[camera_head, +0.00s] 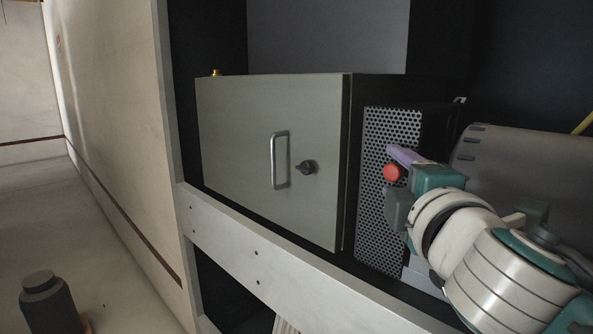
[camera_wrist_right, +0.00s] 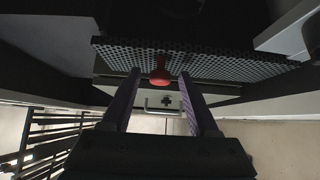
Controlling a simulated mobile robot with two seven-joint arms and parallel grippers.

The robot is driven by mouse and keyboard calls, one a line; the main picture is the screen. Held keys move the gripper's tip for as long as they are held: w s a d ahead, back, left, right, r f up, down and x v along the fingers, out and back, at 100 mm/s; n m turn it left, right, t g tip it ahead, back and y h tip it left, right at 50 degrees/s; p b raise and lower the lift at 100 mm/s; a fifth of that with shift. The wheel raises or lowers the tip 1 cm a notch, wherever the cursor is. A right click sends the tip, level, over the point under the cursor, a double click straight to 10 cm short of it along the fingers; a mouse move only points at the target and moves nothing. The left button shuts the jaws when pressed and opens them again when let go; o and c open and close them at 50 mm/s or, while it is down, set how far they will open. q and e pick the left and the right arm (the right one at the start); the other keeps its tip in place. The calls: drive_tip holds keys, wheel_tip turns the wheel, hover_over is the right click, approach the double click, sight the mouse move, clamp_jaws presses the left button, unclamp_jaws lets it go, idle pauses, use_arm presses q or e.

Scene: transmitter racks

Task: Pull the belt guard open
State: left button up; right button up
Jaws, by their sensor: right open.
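The belt guard appears to be the upright perforated dark panel (camera_head: 392,128) to the right of a grey-green cabinet; it looks shut. A red round knob (camera_head: 393,173) sticks out from it. My right gripper (camera_head: 394,177) is open in front of the panel, at the knob. In the right wrist view the perforated panel (camera_wrist_right: 215,62) spans the top, and the knob (camera_wrist_right: 160,77) lies between the two purple fingertips of the gripper (camera_wrist_right: 160,82). Whether either finger touches the knob I cannot tell. My left gripper is out of view.
The grey-green cabinet door (camera_head: 235,150) has a metal bar handle (camera_head: 273,160) and a dark knob (camera_head: 306,167). A pale rack beam (camera_head: 270,262) runs below. A dark grey rounded housing (camera_head: 535,175) stands right of the panel, behind my right arm.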

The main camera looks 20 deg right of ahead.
clamp_jaws()
idle(0.4)
idle(1.0)
